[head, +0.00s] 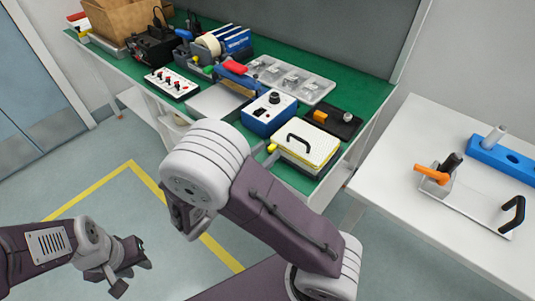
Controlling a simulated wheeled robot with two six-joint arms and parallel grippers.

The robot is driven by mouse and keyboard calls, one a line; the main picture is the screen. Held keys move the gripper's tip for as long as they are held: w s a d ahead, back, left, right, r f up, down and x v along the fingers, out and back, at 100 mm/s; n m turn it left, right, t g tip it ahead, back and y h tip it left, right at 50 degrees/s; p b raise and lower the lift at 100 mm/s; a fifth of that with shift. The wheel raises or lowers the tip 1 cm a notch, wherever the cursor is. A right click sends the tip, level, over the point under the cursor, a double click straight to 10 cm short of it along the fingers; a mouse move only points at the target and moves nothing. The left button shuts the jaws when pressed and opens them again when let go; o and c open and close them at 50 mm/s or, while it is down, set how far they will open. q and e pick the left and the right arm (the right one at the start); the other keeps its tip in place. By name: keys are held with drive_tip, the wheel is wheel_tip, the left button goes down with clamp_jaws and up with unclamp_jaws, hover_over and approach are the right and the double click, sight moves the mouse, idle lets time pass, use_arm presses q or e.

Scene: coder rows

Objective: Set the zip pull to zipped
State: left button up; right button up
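A flat white and yellow case (309,145) with a black handle lies at the near right end of the green bench. A small yellow tab (272,148) shows at its left corner, partly behind my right arm. I cannot tell if this tab is the zip pull, or whether it is zipped. My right arm crosses the middle of the view, its wrist in front of the bench edge; its gripper is hidden. My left gripper (130,274) hangs over the floor at lower left, far from the case, fingers apart and empty.
On the green bench (376,89) stand a blue control box (269,113), a black block with an orange piece (333,119), a clear tray (291,78) and a switch panel (171,84). A white table (393,211) at right holds an orange-handled clamp (434,174).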

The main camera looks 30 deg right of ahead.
drive_tip(key=shift+w+d, duration=0.2)
drive_tip(key=shift+d, duration=0.4)
clamp_jaws()
idle(1.0)
